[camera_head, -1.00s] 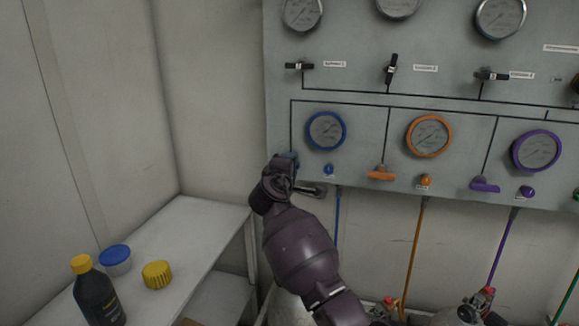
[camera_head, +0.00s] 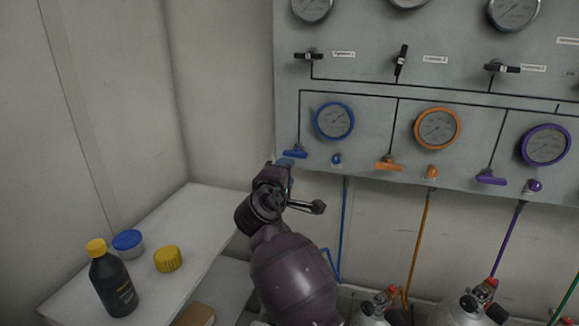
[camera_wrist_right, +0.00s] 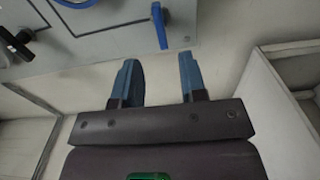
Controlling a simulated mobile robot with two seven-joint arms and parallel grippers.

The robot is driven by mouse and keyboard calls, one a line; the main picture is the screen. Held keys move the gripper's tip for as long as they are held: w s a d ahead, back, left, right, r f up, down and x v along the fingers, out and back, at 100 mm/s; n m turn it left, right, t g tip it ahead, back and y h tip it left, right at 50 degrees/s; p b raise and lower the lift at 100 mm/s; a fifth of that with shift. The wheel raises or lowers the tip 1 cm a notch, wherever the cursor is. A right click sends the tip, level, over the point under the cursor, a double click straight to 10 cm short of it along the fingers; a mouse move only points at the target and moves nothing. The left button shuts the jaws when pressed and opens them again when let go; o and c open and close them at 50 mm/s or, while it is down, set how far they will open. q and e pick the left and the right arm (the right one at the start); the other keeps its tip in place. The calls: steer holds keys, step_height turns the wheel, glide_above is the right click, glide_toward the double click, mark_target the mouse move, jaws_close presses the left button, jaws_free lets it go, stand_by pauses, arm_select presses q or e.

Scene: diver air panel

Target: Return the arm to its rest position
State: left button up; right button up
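My right gripper (camera_head: 284,165) is just below and in front of the blue valve handle (camera_head: 295,154) on the grey panel, partly hidden behind its own wrist. In the right wrist view the gripper (camera_wrist_right: 160,80) is open, with nothing between its two blue-tipped fingers. The blue handle (camera_wrist_right: 159,27) shows beyond the fingers, apart from them. In the head view this handle lies roughly level under the blue-ringed gauge (camera_head: 334,121). My left gripper is not in view.
The grey panel (camera_head: 375,100) carries orange (camera_head: 389,164) and purple (camera_head: 491,178) handles to the right. A white shelf (camera_head: 200,215) at left holds a dark bottle (camera_head: 113,285), a blue-lidded tub (camera_head: 128,242) and a yellow cap (camera_head: 168,259). Cylinders (camera_head: 467,308) stand below the panel.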

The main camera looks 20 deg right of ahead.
steer(key=shift+s+a, duration=0.1)
steer(key=shift+s, duration=0.05)
steer(key=a+r+m+t+y, duration=0.2)
steer(key=a+t+y, duration=0.1)
steer(key=a+y, duration=0.15)
steer(key=s+d+f+m+g+y, duration=0.1)
steer(key=s+d+f+m+y, duration=0.2)
steer(key=s+f, duration=0.55)
steer(key=s+d+f+m+y, duration=0.25)
steer(key=s+f+y, duration=0.2)
steer(key=f, duration=0.65)
steer(key=s+d+f+g, duration=0.2)
steer(key=s+f, duration=0.4)
steer(key=s, duration=0.3)
steer(key=s+d+f+m+g+h, duration=0.1)
steer(key=s+d+f+g, duration=0.1)
steer(key=s+f, duration=0.4)
steer(key=s+d+f+m+g+h, duration=0.1)
steer(key=s+d+f, duration=0.3)
steer(key=s, duration=0.7)
step_height(320, 180, down, 2)
steer(key=shift+s+d+g, duration=0.35)
steer(key=shift+g, duration=0.15)
steer(key=shift+o, duration=0.2)
steer(key=shift+m, duration=0.25)
